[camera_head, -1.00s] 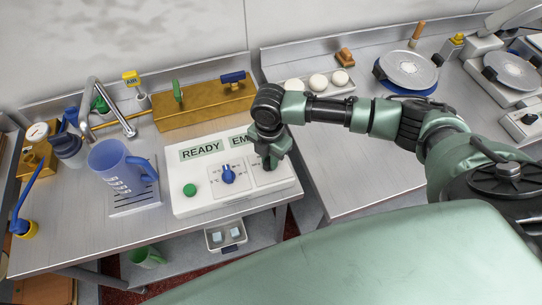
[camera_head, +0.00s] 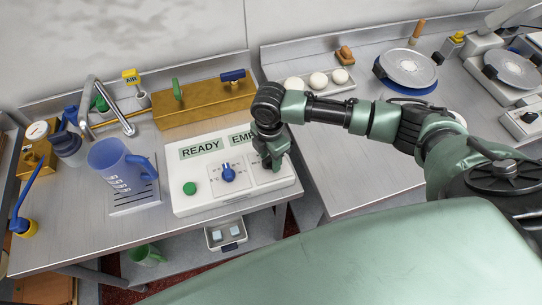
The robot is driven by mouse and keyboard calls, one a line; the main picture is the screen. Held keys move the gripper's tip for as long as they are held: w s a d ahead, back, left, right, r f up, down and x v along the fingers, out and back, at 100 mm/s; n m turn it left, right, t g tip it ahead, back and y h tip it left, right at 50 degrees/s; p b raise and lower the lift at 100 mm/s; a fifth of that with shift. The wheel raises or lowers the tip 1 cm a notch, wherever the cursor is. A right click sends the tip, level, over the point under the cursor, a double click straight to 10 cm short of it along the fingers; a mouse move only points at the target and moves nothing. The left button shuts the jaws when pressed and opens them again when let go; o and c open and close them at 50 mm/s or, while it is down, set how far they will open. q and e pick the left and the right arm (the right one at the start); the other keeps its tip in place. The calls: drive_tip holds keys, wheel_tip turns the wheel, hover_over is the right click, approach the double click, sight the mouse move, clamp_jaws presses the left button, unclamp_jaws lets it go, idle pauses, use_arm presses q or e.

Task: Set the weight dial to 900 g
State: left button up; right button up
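A white control box (camera_head: 215,207) stands on the steel bench, with two display windows reading READY and EMP..., the second partly covered by my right arm. A blue dial (camera_head: 228,174) sits mid-panel, and a green button (camera_head: 190,188) is at its left. The panel's print is too small to read. My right gripper (camera_head: 271,168) points down over the right part of the panel, to the right of the blue dial. Its fingertips are at or just above the surface and hide what lies under them. I cannot tell if it is open or touching. My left gripper is out of view.
A blue jug (camera_head: 115,170) stands left of the box beside a bent metal tap (camera_head: 108,105). A brass-coloured block (camera_head: 205,104) with green and blue handles is behind the box. A tray with white balls (camera_head: 318,80) and a round scale (camera_head: 408,70) are at the right.

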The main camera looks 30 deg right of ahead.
sight(270, 158)
drive_tip(key=shift+r, duration=3.05)
